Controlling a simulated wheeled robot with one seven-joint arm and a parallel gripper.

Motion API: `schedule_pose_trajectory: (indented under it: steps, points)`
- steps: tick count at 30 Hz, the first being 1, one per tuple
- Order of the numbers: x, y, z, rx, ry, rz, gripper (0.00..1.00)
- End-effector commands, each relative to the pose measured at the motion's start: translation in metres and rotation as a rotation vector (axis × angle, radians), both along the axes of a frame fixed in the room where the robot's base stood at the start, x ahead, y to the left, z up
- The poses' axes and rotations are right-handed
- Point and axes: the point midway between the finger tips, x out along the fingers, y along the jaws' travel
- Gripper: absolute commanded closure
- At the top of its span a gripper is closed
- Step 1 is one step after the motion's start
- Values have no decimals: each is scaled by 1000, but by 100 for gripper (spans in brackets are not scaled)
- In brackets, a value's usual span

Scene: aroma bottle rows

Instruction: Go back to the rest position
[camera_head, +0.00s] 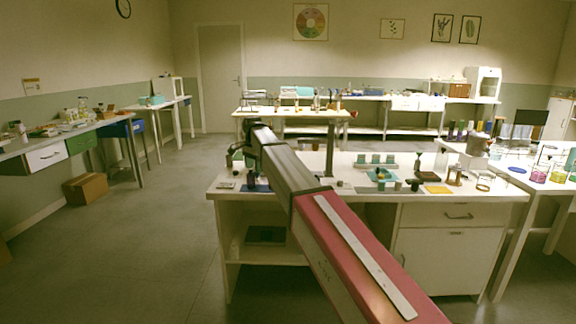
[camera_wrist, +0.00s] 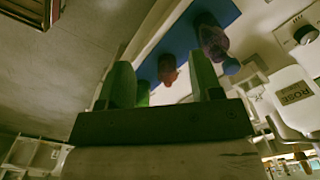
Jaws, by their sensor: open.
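My gripper (camera_wrist: 160,72) is open in the wrist view, its two green fingers apart with nothing clearly held between them. Beyond the fingers lies a blue mat (camera_wrist: 222,12) with small bottles: a dark purple bottle (camera_wrist: 212,40), an orange-red bottle (camera_wrist: 167,68) and a green bottle (camera_wrist: 143,92) partly hidden by a finger. In the head view my arm reaches over the left end of the white bench (camera_head: 345,193). My gripper there is small and dark, and its fingers are hard to make out.
In the head view, small teal-topped items (camera_head: 376,160), a yellow mat (camera_head: 438,190) and a dark stand (camera_head: 427,174) occupy the bench's right part. Open floor (camera_head: 150,220) lies left of the bench.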

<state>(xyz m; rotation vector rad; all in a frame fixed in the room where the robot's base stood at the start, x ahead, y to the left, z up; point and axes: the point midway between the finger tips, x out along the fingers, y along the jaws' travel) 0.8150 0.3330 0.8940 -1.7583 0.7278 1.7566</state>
Motion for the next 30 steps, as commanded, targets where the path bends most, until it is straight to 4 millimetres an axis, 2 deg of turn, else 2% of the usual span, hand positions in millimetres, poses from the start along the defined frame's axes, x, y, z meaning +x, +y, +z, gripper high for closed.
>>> schedule_pose_trajectory:
  steps: [10, 16, 20, 24, 30]
  points:
    - [-28, -52, -58, -1, 2, 89, 41]
    - [-60, -103, -112, -2, 2, 181, 41]
    - [-100, -153, -161, -1, 3, 276, 41]
    - [-150, -205, -211, -1, 3, 391, 41]
    - [-230, -269, -268, -2, 2, 555, 41]
